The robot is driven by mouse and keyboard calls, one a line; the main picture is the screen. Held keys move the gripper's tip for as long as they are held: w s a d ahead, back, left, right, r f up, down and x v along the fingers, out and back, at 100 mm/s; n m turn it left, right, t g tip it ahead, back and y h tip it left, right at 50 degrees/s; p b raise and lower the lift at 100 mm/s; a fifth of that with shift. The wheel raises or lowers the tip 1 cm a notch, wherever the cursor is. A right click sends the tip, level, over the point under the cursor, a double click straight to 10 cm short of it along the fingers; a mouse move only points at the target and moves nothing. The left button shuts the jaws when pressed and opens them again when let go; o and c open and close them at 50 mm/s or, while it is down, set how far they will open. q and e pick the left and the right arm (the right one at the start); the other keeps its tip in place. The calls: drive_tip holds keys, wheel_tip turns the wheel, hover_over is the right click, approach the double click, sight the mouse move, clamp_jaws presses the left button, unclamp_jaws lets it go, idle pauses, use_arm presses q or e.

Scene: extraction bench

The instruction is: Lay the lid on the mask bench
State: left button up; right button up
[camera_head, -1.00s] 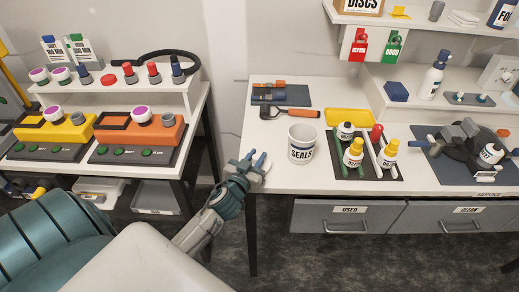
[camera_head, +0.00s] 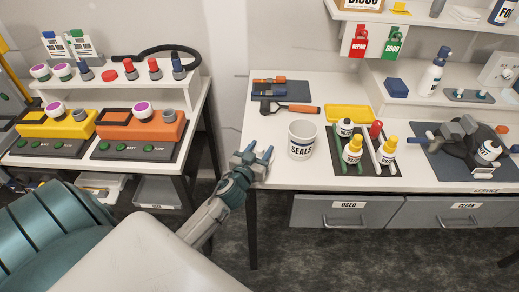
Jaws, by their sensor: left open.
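My left gripper (camera_head: 253,157) is open and empty at the front left edge of the right-hand bench (camera_head: 290,176). It is left of the white SEALS cup (camera_head: 302,140) and apart from it. I cannot tell which thing is the lid; a shallow yellow tray-like piece (camera_head: 348,112) lies flat behind the bottle rack. No label names the mask bench. My right gripper is not in view.
An orange-handled tool (camera_head: 300,108) lies behind the cup. A rack (camera_head: 376,170) holds bottles with yellow caps. Below are drawers marked USED (camera_head: 346,212) and CLEAN (camera_head: 466,212). The left bench carries a yellow block (camera_head: 62,126) and an orange block (camera_head: 140,130). A gap separates the benches.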

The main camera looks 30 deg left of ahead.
use_arm(q)
drive_tip(key=shift+r, duration=0.15)
drive_tip(key=shift+s+f, duration=0.2)
drive_tip(key=shift+s, duration=0.1)
drive_tip(key=s+d+b, duration=0.2)
drive_tip(key=s+b, duration=0.3)
drive_tip(key=s, duration=0.6)
drive_tip(key=shift+s+r, duration=0.15)
drive_tip(key=shift+r, duration=0.3)
